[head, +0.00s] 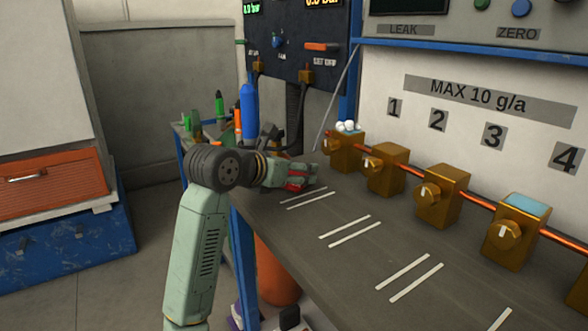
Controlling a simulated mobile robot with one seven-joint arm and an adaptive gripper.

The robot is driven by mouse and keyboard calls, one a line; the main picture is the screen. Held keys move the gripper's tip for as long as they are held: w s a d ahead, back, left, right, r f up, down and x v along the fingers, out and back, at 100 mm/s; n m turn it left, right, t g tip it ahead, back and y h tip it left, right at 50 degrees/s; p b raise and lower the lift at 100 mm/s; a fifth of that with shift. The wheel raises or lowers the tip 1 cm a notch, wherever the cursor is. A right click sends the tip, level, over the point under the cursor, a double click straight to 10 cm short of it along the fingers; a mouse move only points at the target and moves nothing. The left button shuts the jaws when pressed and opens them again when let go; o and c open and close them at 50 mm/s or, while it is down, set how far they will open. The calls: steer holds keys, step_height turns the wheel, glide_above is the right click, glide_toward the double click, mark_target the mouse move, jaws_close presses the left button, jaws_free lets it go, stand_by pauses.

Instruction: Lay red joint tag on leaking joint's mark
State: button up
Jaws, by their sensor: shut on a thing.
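My gripper (300,179) is at the far left part of the bench, shut on a red piece (297,184) that looks like the red joint tag. The fingers hide most of the tag. It is low over the bench, beside the farthest pair of white lines (307,198); I cannot tell if the tag touches the bench. More white line pairs lie on the bench, at the middle (350,231) and nearer (416,278). White foam-like bubbles (347,127) sit on the farthest brass joint block (345,150). Other brass blocks (440,195) follow along the copper pipe.
A light blue pad (525,203) tops a nearer brass block. A blue bottle (249,108) and small green and orange bottles (219,103) stand behind my arm. A gauge panel (295,40) rises at the back. The bench top (345,265) is otherwise mostly clear.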

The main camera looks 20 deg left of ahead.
steer(key=shift+f, duration=0.2)
steer(key=o, duration=0.6)
steer(key=shift+o, duration=0.2)
